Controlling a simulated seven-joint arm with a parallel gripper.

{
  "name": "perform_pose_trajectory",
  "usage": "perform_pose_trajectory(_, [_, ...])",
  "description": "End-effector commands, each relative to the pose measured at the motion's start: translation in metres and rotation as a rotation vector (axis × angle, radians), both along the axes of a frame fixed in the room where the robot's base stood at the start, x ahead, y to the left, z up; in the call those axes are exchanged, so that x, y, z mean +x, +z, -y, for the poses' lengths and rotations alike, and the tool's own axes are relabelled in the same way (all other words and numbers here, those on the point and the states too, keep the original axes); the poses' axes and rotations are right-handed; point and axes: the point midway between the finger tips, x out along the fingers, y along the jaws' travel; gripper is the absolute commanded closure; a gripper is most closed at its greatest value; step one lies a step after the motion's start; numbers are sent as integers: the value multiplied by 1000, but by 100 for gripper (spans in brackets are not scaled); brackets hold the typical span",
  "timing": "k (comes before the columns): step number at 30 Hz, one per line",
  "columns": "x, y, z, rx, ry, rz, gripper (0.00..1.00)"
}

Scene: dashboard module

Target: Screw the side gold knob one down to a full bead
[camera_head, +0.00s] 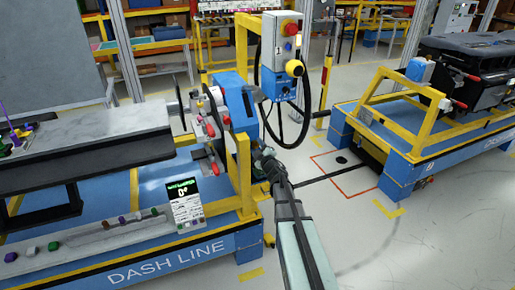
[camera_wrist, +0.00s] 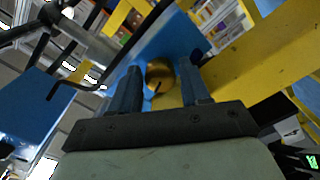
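In the wrist view a round gold knob (camera_wrist: 159,74) with a dark mark on its face shows between my two fingertips, against a blue panel and a yellow beam. My gripper (camera_wrist: 160,82) is open, one finger on each side of the knob in the picture. A narrow gap shows on each side; I cannot tell how far ahead of the fingertips the knob is. In the head view my gripper (camera_head: 262,163) is at the right side of the yellow frame post, and the side knob is hidden. A small display (camera_head: 184,203) reads 0°.
The yellow post (camera_head: 243,170) stands close to my gripper. A control box (camera_head: 281,58) with red and yellow buttons and a dark wheel (camera_head: 301,115) is above and behind. The blue dash-line base (camera_head: 170,262) lies at left. Floor to the right is open before a second cart (camera_head: 410,165).

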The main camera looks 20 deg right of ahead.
Motion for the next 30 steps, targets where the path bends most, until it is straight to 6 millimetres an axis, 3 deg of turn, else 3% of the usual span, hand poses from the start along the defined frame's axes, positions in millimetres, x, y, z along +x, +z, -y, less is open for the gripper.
perform_pose_trajectory(8, [-4,0,0,0,0,0,54])
perform_pose_trajectory(14, [-23,1,-1,0,0,0,54])
perform_pose_trajectory(30, [-121,1,-1,0,-1,-1,54])
